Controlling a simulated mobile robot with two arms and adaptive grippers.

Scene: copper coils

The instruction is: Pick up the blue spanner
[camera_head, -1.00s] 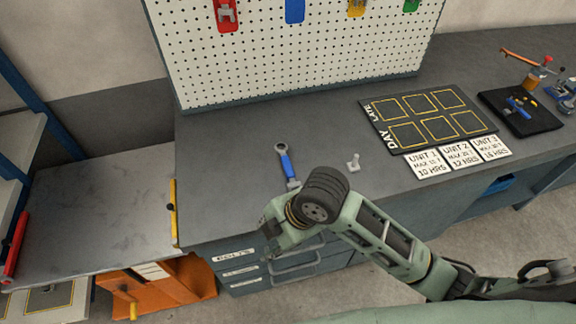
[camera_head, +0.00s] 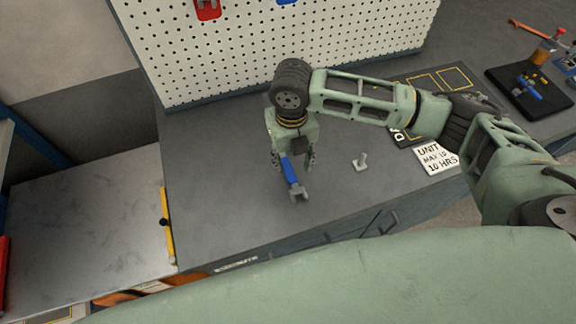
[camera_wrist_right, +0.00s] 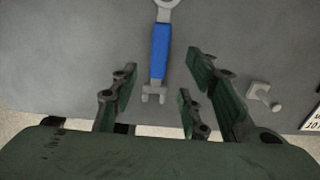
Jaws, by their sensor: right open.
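The blue spanner (camera_head: 290,172) lies on the dark grey bench, its open end toward the front edge in the head view. Its ring end is hidden there behind my right gripper (camera_head: 294,160). My right gripper is open over the spanner, with fingers on either side of the blue handle as seen from the head. In the right wrist view, the spanner (camera_wrist_right: 160,52) shows its blue handle, open end and part of its ring. There the open gripper's fingers (camera_wrist_right: 160,92) stand around its open end, apart from it. My left gripper is not in view.
A small light grey bolt-like part (camera_head: 361,162) stands on the bench right of the spanner. A pegboard (camera_head: 220,60) rises behind. A black mat (camera_head: 515,100) with a blue tool lies far right. The bench left of the spanner is clear.

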